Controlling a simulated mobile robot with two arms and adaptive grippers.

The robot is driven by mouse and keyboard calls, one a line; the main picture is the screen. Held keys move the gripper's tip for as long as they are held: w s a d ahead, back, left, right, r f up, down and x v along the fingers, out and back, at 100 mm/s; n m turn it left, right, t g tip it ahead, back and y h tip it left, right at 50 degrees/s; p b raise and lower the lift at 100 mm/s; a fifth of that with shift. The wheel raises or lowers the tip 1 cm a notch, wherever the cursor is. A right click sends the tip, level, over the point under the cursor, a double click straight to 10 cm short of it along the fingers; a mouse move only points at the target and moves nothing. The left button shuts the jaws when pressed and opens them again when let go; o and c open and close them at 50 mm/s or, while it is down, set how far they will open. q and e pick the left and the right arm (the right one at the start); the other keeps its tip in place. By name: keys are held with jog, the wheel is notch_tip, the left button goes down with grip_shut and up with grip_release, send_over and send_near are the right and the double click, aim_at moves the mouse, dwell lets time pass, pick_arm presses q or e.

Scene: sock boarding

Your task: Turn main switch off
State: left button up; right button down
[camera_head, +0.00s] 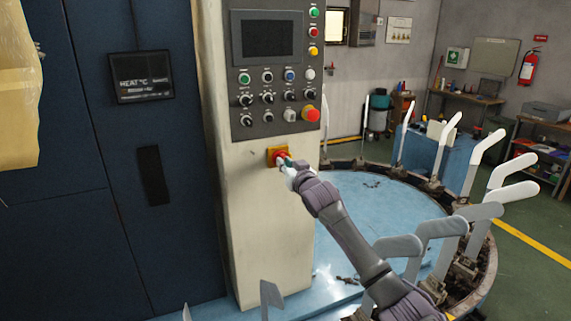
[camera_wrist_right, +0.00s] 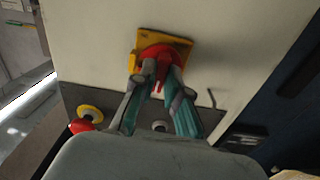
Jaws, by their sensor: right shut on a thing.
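The main switch is a red knob on a yellow plate (camera_head: 271,152), low on the cream control column under the button panel. In the right wrist view the red knob (camera_wrist_right: 161,56) sits on its yellow plate (camera_wrist_right: 182,42), with a pale mark on the knob. My right gripper (camera_head: 285,162) is at the switch, and in the wrist view its fingers (camera_wrist_right: 160,82) are on both sides of the knob, shut on it. The fingers hide part of the knob. My left gripper is not in view.
The control panel (camera_head: 252,85) has several buttons and a red emergency stop (camera_head: 310,114) above the switch. A round blue table (camera_head: 365,205) ringed with white sock boards (camera_head: 487,147) stands at the right. A dark blue cabinet (camera_head: 120,190) is at the left.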

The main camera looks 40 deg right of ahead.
jog(key=shift+n, duration=0.4)
jog(key=c, duration=1.2)
grip_release()
jog(key=v, duration=1.2)
jog(key=shift+f, duration=0.1)
jog(key=shift+f, duration=0.1)
